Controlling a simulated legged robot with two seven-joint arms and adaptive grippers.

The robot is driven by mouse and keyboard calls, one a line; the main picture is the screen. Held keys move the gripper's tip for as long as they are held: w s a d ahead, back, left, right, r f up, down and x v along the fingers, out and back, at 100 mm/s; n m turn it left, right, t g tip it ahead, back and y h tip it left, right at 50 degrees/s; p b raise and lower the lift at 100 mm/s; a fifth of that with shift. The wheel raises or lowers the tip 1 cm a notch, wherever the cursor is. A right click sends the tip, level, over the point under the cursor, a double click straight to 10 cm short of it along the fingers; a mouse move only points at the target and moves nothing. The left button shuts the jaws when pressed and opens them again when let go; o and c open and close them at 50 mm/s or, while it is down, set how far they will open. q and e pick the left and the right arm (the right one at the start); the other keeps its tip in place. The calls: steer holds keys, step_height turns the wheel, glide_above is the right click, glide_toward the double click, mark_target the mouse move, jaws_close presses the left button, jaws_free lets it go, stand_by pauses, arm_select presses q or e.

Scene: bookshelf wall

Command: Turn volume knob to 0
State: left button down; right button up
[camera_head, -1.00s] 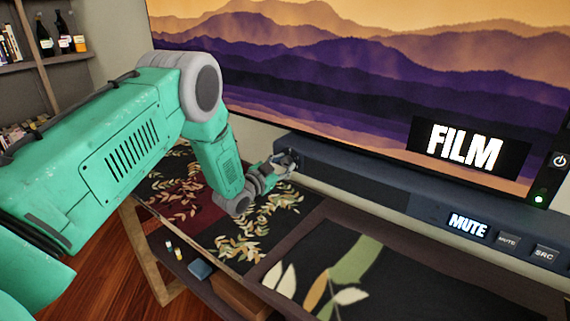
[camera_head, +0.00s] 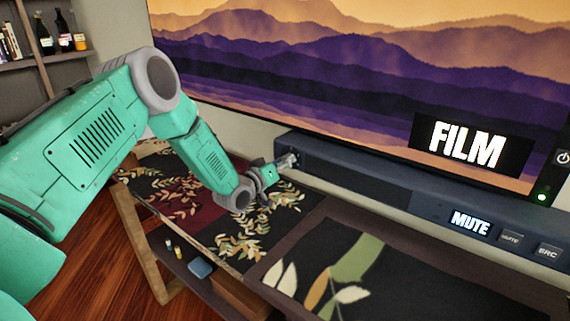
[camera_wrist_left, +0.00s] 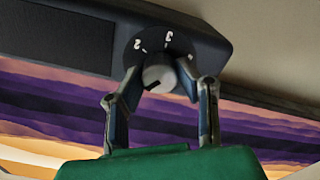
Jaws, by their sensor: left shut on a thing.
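The volume knob (camera_wrist_left: 159,74) is a small grey-white cap with a dark mark, on a black dial (camera_wrist_left: 138,46) with white numerals; 2 and 3 are readable. It is at the end of the dark soundbar (camera_head: 350,178). The soundbar's display (camera_head: 470,223) reads MUTE. My left gripper (camera_head: 287,162) is at the soundbar's left end. In the left wrist view, its two fingers are on either side of the knob, shut on it. The fingers hide part of the dial. In the head view the knob is hidden or too small to tell. My right gripper is not in view.
A large TV (camera_head: 330,80) showing FILM stands behind the soundbar. MUTE and SRC buttons sit at the soundbar's right. A low table (camera_head: 318,225) with leaf-patterned panels lies below my left arm. A shelf with bottles (camera_head: 62,43) is at the far left.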

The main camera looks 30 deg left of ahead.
arm_select(q)
steer(key=shift+s+f+n+b, duration=0.15)
steer(key=shift+n+b, duration=0.25)
steer(key=shift+n, duration=0.75)
steer(key=shift+f+n+b, duration=0.2)
steer(key=shift+n+b, duration=0.15)
steer(key=shift+n, duration=0.85)
steer(key=shift+s+f+n+b, duration=0.15)
steer(key=shift+n+b, duration=0.25)
steer(key=shift+n, duration=0.75)
steer(key=shift+w+d, duration=0.1)
steer(key=c, duration=1.3)
jaws_free()
steer(key=shift+o, duration=0.5)
steer(key=shift+w, duration=0.1)
steer(key=shift+r, duration=0.15)
steer(key=shift+r, duration=0.1)
